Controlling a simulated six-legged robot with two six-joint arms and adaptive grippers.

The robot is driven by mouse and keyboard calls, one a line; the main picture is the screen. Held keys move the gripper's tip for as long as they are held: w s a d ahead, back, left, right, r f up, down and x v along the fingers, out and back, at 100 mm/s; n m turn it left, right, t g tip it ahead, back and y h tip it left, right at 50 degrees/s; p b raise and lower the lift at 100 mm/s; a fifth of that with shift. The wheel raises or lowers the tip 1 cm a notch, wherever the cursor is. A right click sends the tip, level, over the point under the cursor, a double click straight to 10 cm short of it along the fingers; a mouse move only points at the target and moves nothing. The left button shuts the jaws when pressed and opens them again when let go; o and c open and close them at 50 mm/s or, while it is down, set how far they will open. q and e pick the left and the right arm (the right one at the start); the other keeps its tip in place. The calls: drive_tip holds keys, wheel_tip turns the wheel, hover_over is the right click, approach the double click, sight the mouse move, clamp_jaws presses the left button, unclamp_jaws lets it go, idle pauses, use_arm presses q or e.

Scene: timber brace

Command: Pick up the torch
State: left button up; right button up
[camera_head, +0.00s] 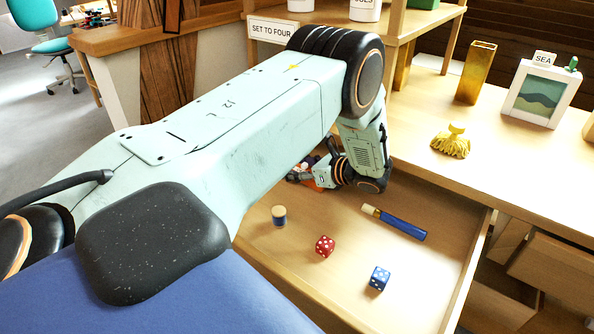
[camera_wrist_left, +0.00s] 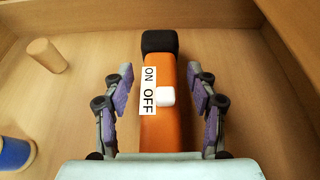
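The torch (camera_wrist_left: 161,122) is an orange bar with a black end, a white switch and an ON/OFF label. In the left wrist view it lies in the wooden drawer, lengthwise between the fingers of my left gripper (camera_wrist_left: 160,75). The gripper is open, with one purple-padded finger on each side and a visible gap to the torch on both sides. In the head view my left gripper (camera_head: 312,174) reaches down into the drawer, and only a bit of orange shows by it; my arm hides the rest. My right gripper is not in view.
The desktop (camera_head: 420,120) overhangs the drawer's back.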

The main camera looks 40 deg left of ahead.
use_arm(q)
clamp_jaws()
idle(0.3)
